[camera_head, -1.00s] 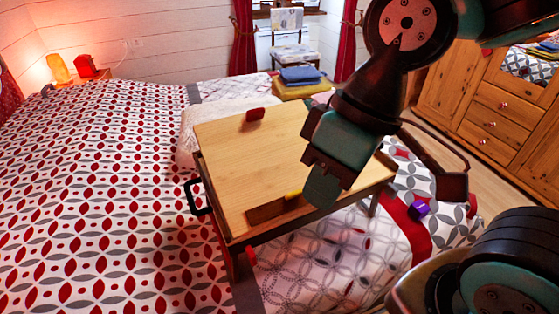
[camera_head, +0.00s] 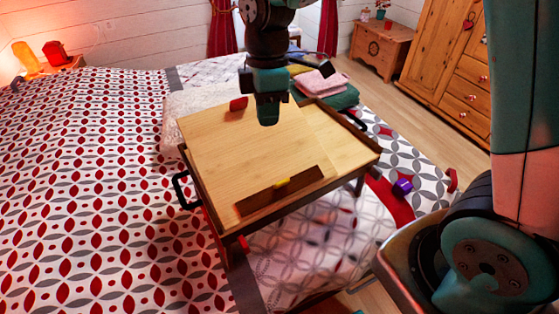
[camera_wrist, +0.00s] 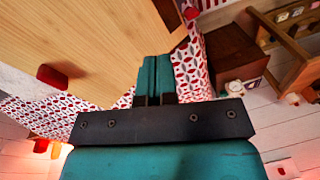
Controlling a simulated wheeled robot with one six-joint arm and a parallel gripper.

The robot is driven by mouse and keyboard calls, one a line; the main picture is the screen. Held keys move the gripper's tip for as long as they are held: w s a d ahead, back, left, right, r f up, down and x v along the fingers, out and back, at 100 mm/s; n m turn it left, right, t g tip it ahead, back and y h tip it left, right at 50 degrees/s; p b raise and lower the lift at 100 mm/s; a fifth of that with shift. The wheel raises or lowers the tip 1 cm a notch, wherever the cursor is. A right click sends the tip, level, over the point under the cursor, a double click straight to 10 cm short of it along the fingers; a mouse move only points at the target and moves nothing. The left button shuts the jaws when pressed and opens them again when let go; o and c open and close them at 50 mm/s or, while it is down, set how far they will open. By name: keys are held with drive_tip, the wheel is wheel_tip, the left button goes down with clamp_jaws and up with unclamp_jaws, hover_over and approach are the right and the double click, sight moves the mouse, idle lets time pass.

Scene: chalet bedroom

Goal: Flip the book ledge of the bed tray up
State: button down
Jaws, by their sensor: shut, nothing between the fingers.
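The wooden bed tray (camera_head: 225,150) stands on the bed, with a large pale panel at left and a narrower one at right. The book ledge (camera_head: 255,201) is a dark brown strip along the panel's near edge, with a yellow tab (camera_head: 282,183) at its middle. I cannot tell clearly whether it lies flat or stands up. My gripper (camera_head: 268,118) points down over the tray's far part, right of a red tab (camera_head: 238,104) and well away from the ledge. In the wrist view my gripper (camera_wrist: 154,62) is shut and empty; the red tab (camera_wrist: 52,75) shows at left.
Folded towels (camera_head: 325,85) are stacked just beyond the tray's far right corner. A black handle (camera_head: 182,190) sticks out at the tray's left side. A small purple object (camera_head: 402,187) lies on the bed at right. A wooden wardrobe (camera_head: 440,60) stands at the back right.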

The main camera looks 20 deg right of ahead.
drive_tip(key=w+d+f+n+h, duration=0.1)
drive_tip(key=w+f+n, duration=0.2)
drive_tip(key=w+f, duration=0.1)
drive_tip(key=shift+w+d+f+g+p, duration=0.2)
drive_tip(key=shift+w+d+g+p, duration=0.2)
drive_tip(key=shift+w, duration=0.3)
drive_tip(key=p, duration=0.2)
approach(284, 188)
drive_tip(key=w+f, duration=0.3)
drive_tip(key=shift+w+a+f, duration=0.2)
drive_tip(key=shift+w+f, duration=0.05)
drive_tip(key=shift+w, duration=0.1)
drive_tip(key=shift+s+d+f+p, duration=0.1)
drive_tip(key=shift+s+f+p, duration=0.1)
drive_tip(key=shift+s, duration=0.4)
drive_tip(key=shift+s+d+f+p, duration=0.1)
drive_tip(key=shift+s+f+p, duration=0.1)
drive_tip(key=shift+s, duration=0.35)
drive_tip(key=shift+s+f, duration=0.4)
drive_tip(key=shift+s, duration=0.2)
drive_tip(key=shift+a, duration=0.1)
